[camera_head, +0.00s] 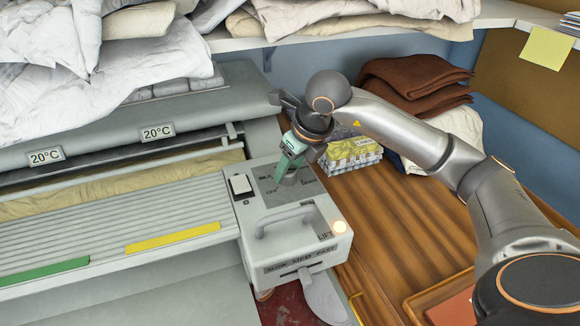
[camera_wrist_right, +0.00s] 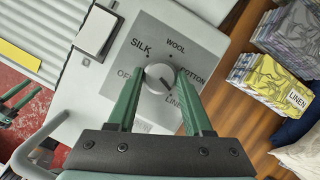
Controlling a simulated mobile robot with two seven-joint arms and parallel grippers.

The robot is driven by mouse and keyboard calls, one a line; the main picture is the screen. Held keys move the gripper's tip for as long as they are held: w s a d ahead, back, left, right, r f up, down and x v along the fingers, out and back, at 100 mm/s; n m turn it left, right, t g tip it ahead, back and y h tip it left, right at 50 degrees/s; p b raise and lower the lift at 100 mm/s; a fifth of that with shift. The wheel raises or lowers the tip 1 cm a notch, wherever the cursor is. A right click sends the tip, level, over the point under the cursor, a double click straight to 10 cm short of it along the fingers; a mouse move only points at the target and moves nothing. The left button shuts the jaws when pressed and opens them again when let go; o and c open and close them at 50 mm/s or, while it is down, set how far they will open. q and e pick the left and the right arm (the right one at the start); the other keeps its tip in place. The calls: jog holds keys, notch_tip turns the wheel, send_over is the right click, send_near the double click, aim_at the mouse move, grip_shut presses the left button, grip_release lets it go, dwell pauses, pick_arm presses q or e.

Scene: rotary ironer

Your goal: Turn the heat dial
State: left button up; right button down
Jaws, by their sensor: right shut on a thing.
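The heat dial (camera_wrist_right: 159,78) is a round grey knob on a grey panel marked OFF, SILK, WOOL, COTTON and LINEN. In the head view the dial (camera_head: 290,180) is partly hidden by my right gripper (camera_head: 287,169). In the right wrist view the green fingers of my right gripper (camera_wrist_right: 158,82) are on both sides of the dial, shut on it.
The ironer's control box has a white rocker switch (camera_head: 241,185), a grey handle (camera_head: 285,222), a lit lamp (camera_head: 339,227) and a speed slider. Linen packs (camera_head: 350,155) and folded brown cloth (camera_head: 412,84) lie behind my right arm. The wooden table right of the box has bare room.

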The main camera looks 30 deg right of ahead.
jog(key=shift+m+h, duration=0.3)
jog(key=shift+m, duration=0.5)
jog(key=shift+r, duration=0.1)
jog(key=shift+c, duration=1.5)
grip_release()
jog(key=shift+s+r, duration=0.1)
jog(key=shift+r, duration=0.15)
jog(key=p+v, duration=0.1)
jog(key=v, duration=1.1)
